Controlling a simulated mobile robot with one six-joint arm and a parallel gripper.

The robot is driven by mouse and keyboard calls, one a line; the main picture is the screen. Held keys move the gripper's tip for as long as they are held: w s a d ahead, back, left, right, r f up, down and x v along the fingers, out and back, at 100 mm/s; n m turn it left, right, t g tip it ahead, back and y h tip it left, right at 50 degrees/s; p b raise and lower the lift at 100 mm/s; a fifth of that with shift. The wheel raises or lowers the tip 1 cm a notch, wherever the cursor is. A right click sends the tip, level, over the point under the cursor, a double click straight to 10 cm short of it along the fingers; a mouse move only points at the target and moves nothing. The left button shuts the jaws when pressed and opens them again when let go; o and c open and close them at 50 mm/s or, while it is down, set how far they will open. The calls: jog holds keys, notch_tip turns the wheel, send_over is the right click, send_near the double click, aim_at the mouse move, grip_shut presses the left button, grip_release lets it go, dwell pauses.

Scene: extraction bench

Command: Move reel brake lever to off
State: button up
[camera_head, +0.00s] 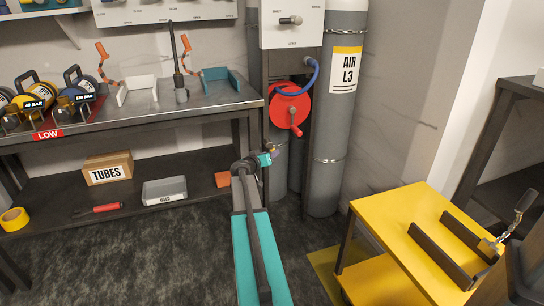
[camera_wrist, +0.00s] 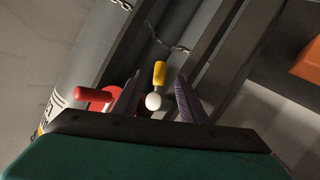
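The red hose reel (camera_head: 287,106) is mounted below the white panel, with a red crank handle (camera_head: 296,131) on its front. The crank handle also shows at the left in the wrist view (camera_wrist: 93,93). A small lever with a yellow grip (camera_wrist: 159,73) and a white ball end, apparently the reel brake lever, appears between my gripper's fingers (camera_wrist: 160,80) in the wrist view. The fingers are apart, with gaps visible on both sides of it. In the head view my gripper (camera_head: 267,158) is low, below the reel. The lever's off mark is not visible.
A grey AIR L3 cylinder (camera_head: 336,110) with chains stands right of the reel. The metal bench (camera_head: 215,98) is to the left, with an orange block (camera_head: 222,179) on its lower shelf. A yellow cart (camera_head: 400,238) stands at right. Dark floor is open at front left.

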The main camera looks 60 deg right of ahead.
jog(key=shift+b+v, duration=0.3)
jog(key=shift+v, duration=1.15)
jog(key=shift+s, duration=0.1)
jog(key=shift+d, duration=0.1)
jog(key=shift+c, duration=0.3)
